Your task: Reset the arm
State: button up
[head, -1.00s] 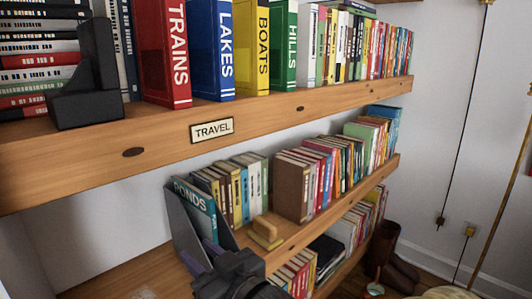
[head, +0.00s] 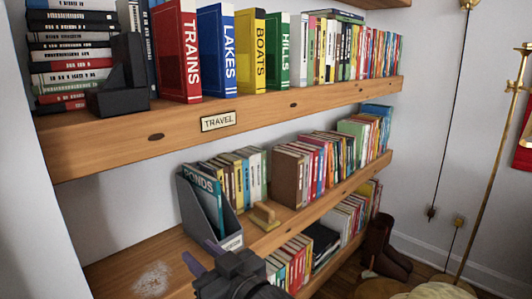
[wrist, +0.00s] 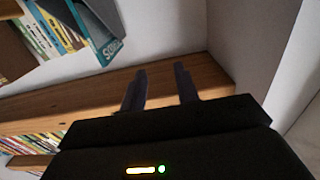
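My gripper (head: 199,250) is at the bottom of the head view, in front of the middle wooden shelf (head: 115,275). In the wrist view my gripper (wrist: 160,70) has its two dark fingers apart, with nothing between them. A grey file holder (head: 231,243) with a teal PONDS book (head: 203,190) in it stands on that shelf, just beyond my gripper. The PONDS book also shows at the upper left of the wrist view (wrist: 97,30).
The upper shelf (head: 270,112) with a TRAVEL label carries TRAINS, LAKES, BOATS and HILLS books and a dark bookend (head: 118,98). A wooden block (head: 264,214) lies near more books. Boots (head: 380,250) and a brass stand (head: 495,165) are at right.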

jog(key=w+d+f+m+g+h+p, duration=0.1)
jog(key=w+d+f+m+h, duration=0.1)
jog(key=d+f+h, duration=0.4)
jog(key=w+d+f+m+g+h+p, duration=0.1)
jog(key=w+d+f+m+g+h, duration=0.15)
jog(key=d+f, duration=0.45)
jog(key=s+d+f+m+g+h+p, duration=0.1)
jog(key=s+d+f+m+g+h, duration=0.15)
jog(key=s+d, duration=0.3)
jog(key=s+d+f+m+g+h+p, duration=0.1)
jog(key=s+d+f+m+g+h, duration=0.1)
jog(key=s+d+f+g, duration=0.35)
notch_tip(320, 180, up, 39)
jog(key=w+d+t+p, duration=0.1)
jog(key=p, duration=3.6)
jog(key=shift+w+d+p, duration=0.35)
jog(key=shift+w, duration=0.1)
jog(key=shift+a, duration=0.1)
